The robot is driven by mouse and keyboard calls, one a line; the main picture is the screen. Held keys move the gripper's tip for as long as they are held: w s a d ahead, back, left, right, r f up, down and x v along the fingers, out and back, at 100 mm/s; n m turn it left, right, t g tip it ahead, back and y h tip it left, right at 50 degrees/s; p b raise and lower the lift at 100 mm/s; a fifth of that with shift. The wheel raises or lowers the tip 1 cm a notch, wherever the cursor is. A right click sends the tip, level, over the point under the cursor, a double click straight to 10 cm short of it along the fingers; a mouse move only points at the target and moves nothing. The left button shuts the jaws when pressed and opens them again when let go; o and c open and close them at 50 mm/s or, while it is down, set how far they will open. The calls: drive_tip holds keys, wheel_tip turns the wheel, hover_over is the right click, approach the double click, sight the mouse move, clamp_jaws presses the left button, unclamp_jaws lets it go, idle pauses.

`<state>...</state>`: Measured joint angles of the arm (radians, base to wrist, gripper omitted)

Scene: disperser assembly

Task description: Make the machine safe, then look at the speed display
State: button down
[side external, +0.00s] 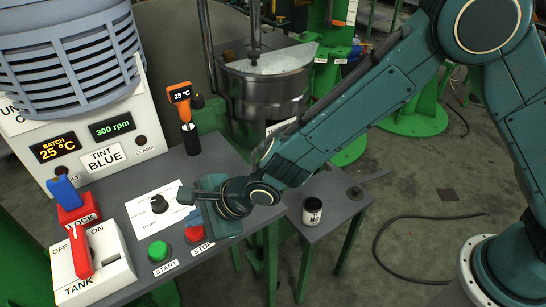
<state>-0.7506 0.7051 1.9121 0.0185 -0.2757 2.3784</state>
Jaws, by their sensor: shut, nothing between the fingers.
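The speed display (111,127) on the machine's white panel reads 300 rpm in green. The red stop button (195,234) and green start button (159,251) sit at the bench's front edge. My gripper (194,213) is shut and empty, low over the bench just behind the stop button; whether it touches the button cannot be told. The tank switch has a red lever (81,254) on a white box marked OFF and ON, standing nearer the OFF word. A blue piece (65,194) stands tilted on a red block (79,213) whose label is partly hidden.
A white dial plate with a black knob (159,204) lies left of my gripper. The batch display (57,148) reads 25 °C. An orange thermometer (180,95) stands in a holder behind. A metal vessel (265,85) stands beyond. A small can (312,211) is on the lower side table.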

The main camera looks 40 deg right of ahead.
sight(200, 230)
drive_tip(key=shift+f, duration=1.3)
idle(1.4)
drive_tip(key=shift+r, duration=0.1)
idle(0.4)
drive_tip(key=shift+r, duration=1.25)
drive_tip(key=shift+r, duration=0.1)
drive_tip(key=shift+r, duration=2.35)
drive_tip(key=shift+r, duration=0.1)
